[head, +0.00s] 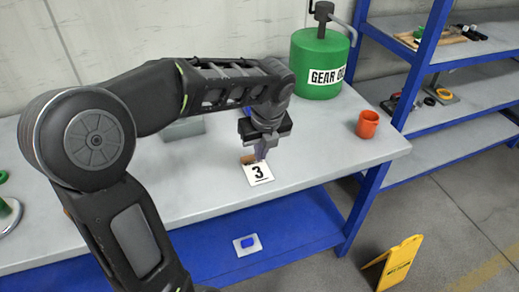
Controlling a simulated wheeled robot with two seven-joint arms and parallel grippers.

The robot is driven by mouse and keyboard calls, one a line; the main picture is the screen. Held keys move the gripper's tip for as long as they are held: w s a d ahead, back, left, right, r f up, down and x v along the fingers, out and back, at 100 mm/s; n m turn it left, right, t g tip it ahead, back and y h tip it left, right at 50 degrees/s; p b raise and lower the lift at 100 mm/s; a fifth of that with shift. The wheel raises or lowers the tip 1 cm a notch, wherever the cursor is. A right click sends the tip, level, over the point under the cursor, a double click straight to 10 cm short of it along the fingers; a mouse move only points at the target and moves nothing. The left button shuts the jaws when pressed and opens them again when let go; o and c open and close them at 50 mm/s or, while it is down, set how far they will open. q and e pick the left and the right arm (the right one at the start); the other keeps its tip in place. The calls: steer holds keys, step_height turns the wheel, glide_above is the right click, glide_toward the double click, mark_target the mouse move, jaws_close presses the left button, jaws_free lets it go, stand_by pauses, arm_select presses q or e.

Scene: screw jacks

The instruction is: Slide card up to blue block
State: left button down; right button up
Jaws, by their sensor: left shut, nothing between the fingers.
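The white card (258,174) with a black "3" lies on the grey bench top near its front edge. My left gripper (261,156) points down at the card's far edge, its fingers shut with nothing between them. I cannot tell whether the fingertips touch the card. A small blue patch (247,111) shows behind my left gripper and may be part of the blue block; the rest is hidden by my arm. My right gripper is not in view.
A brown piece (247,159) lies beside the card's far edge. An orange cup (367,124) stands to the right, and a green "GEAR OIL" can (320,77) behind. A blue-topped item (247,243) lies on the lower shelf. The bench between card and cup is clear.

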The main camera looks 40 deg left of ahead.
mark_target(252, 164)
arm_select(q)
steer(key=x, duration=0.8)
steer(key=shift+f, duration=0.25)
steer(key=shift+w+a+r+p, duration=0.15)
steer(key=shift+w+a+p, duration=0.25)
steer(key=shift+w+a, duration=0.75)
steer(key=shift+a, duration=0.45)
